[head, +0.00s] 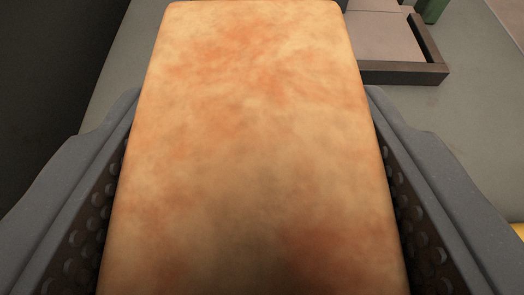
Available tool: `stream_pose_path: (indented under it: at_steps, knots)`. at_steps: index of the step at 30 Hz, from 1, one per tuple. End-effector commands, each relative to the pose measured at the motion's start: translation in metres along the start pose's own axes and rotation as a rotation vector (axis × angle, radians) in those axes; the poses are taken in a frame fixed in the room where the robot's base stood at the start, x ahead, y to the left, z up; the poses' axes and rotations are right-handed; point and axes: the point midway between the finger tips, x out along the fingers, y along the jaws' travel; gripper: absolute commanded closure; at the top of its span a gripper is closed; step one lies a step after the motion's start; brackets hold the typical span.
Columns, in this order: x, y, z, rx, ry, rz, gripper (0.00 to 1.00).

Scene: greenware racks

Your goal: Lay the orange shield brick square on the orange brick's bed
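A mottled orange and cream brick (250,140), which I take for the orange shield brick, fills the middle of the head view. My gripper (250,190) has one finger along each long side of it, with the dark dimpled pads against its sides. The gripper is shut on the brick. The brick lies in line with the fingers, and its near end runs out of the picture. It hides what is beneath it. I cannot make out the orange brick's bed.
A grey work surface (465,120) lies beyond the fingers. At the upper right is a dark-rimmed tray (405,73) with a pale floor, partly behind the brick. A green object (434,10) stands by it. A yellow thing (519,231) shows at the right edge. The left is dark.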

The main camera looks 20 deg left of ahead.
Motion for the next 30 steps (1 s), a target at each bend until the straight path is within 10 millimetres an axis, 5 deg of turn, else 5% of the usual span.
stream_pose_path:
  at_steps: [4, 16, 17, 18, 30]
  knots:
    - [0.007, 0.000, 0.018, -0.001, 0.000, 0.000, 0.82]
    - [0.009, 0.001, 0.022, 0.001, 0.002, 0.001, 0.82]
    - [0.009, 0.001, 0.022, 0.000, 0.002, 0.001, 0.37]
    - [0.009, 0.001, 0.021, 0.000, 0.002, 0.001, 0.26]
    - [0.006, 0.001, 0.018, 0.000, 0.001, 0.002, 0.24]
